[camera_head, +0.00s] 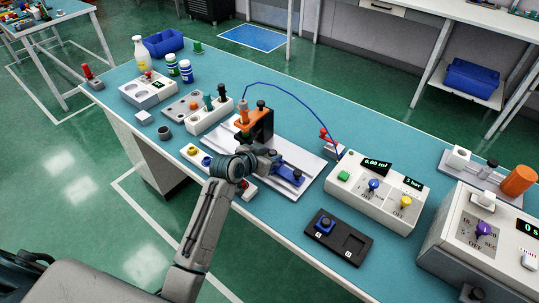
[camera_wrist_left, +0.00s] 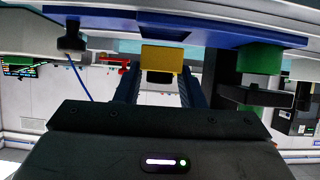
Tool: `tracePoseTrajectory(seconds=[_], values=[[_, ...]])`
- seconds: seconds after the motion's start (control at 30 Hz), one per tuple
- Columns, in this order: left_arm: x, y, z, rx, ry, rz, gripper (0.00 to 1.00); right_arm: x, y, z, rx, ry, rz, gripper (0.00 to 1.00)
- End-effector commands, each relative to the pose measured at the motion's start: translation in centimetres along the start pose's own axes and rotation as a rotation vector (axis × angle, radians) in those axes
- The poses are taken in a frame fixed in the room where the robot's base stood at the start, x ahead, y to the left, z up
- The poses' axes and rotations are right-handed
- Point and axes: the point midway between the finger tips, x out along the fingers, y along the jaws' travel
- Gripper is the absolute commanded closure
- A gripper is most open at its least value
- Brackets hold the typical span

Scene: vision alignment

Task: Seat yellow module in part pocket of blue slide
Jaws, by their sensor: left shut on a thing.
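In the head view my left gripper (camera_head: 263,160) is at the blue slide (camera_head: 288,175), which sits on a pale base plate in the middle of the bench. In the left wrist view the gripper (camera_wrist_left: 161,78) is shut on the yellow module (camera_wrist_left: 162,60), held between its two blue fingers. The blue slide (camera_wrist_left: 205,26) spans the top of that view, close to the module, with a dark knob and a green cylinder beside it. The arm hides the module in the head view. My right gripper is not in view.
An orange and black dispenser stand (camera_head: 257,122) with a blue hose stands just behind the gripper. A control box (camera_head: 375,192) is to the right, and a black tray (camera_head: 338,238) with a blue piece is in front.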

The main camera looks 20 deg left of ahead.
Motion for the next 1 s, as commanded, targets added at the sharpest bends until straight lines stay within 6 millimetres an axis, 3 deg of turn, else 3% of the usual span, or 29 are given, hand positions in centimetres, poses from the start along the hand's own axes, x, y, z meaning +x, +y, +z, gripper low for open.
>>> tracePoseTrajectory(seconds=[0.23, 1.0], values=[[0.0, 0.0, 0.0, 0.0, 0.0, 0.0, 0.87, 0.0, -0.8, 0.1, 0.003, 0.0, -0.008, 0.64], [-0.1, 0.0, -0.1, 0.0, 0.0, 0.0, 0.87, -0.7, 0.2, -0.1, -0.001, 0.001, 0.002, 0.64]])
